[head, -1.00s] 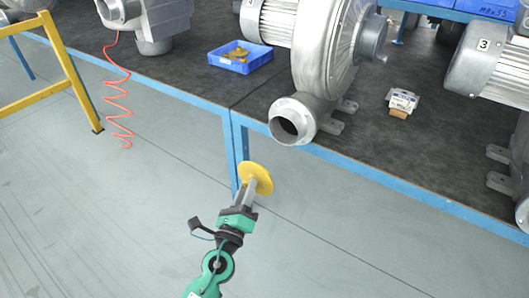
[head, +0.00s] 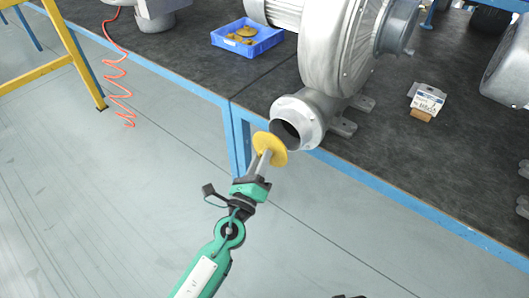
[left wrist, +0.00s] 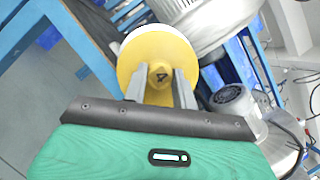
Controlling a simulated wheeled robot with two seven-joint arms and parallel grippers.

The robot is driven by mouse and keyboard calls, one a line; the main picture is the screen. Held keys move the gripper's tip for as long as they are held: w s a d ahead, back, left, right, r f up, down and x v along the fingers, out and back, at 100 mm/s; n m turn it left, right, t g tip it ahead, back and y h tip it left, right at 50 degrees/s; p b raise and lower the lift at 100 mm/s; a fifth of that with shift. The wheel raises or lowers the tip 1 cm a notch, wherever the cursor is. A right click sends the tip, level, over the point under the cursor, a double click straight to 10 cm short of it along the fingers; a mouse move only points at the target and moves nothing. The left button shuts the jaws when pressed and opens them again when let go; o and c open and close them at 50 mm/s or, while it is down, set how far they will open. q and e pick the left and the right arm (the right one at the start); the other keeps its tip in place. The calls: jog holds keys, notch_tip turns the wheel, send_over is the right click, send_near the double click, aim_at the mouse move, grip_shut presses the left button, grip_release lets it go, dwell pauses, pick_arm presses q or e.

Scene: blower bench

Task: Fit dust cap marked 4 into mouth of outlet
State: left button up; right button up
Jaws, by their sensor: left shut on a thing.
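My left gripper (head: 262,163) is shut on a yellow round dust cap (head: 270,148) and holds it in the air off the bench's front edge. In the left wrist view the cap (left wrist: 157,62) sits between the two fingers (left wrist: 160,88), and a 4 shows on its grip knob. The outlet (head: 298,122) is a grey metal pipe end of the blower (head: 340,55), with a dark open mouth (head: 286,133). The cap is just in front of and below the mouth, overlapping its lower left in the head view. I cannot tell whether they touch. My right gripper is not in view.
A blue bin (head: 247,40) with several yellow caps stands on the dark bench top (head: 190,58). A small card box (head: 427,98) and a brown block lie right of the blower. The blue bench edge (head: 390,190) runs below the outlet. A yellow rail (head: 73,55) stands left.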

aim_at(273, 149)
pick_arm(q)
jog(key=shift+s+a+r, duration=0.1)
jog(key=shift+s, duration=0.1)
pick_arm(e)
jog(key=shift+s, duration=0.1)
pick_arm(q)
jog(key=shift+w, duration=0.1)
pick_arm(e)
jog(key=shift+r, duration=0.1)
pick_arm(q)
jog(key=shift+w+d+b, duration=0.4)
jog(key=shift+w+d, duration=0.5)
jog(key=shift+w, duration=0.3)
jog(key=shift+w+d, duration=0.55)
jog(key=shift+w, duration=0.15)
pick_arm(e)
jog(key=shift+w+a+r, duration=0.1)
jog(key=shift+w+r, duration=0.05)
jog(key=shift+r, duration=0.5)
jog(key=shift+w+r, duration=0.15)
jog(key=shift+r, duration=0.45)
pick_arm(q)
jog(key=shift+w+d, duration=0.15)
jog(key=shift+w, duration=0.05)
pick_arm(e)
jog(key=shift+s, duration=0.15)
